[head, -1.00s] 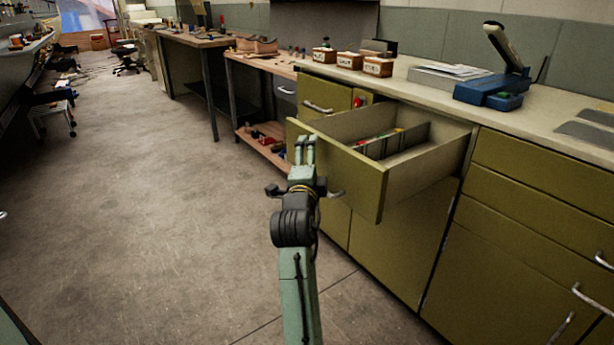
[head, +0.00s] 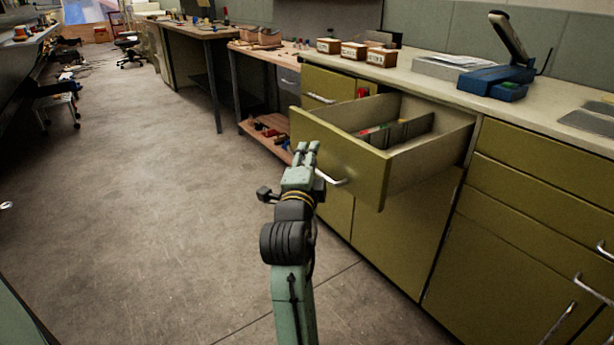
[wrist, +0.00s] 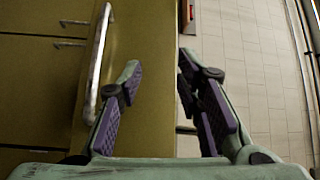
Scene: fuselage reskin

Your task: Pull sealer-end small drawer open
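An olive drawer (head: 345,165) stands pulled out from the cabinet under the counter, its inside showing dividers and small coloured items. Its metal handle (head: 331,177) is on the front face, just right of my gripper (head: 308,147) in the head view. My gripper is in front of the drawer face. In the wrist view its two purple-padded fingers (wrist: 160,75) are apart with nothing between them. The handle (wrist: 97,60) lies left of the left finger, outside the gap. I cannot tell whether that finger touches it. The blue sealer (head: 497,78) stands on the counter at the right.
A shut drawer (head: 330,85) is left of the open one. Shut drawers (head: 545,175) and doors lie to the right. Small wooden boxes (head: 355,51) sit on the counter (head: 430,72). The floor (head: 170,190) left of my arm is clear.

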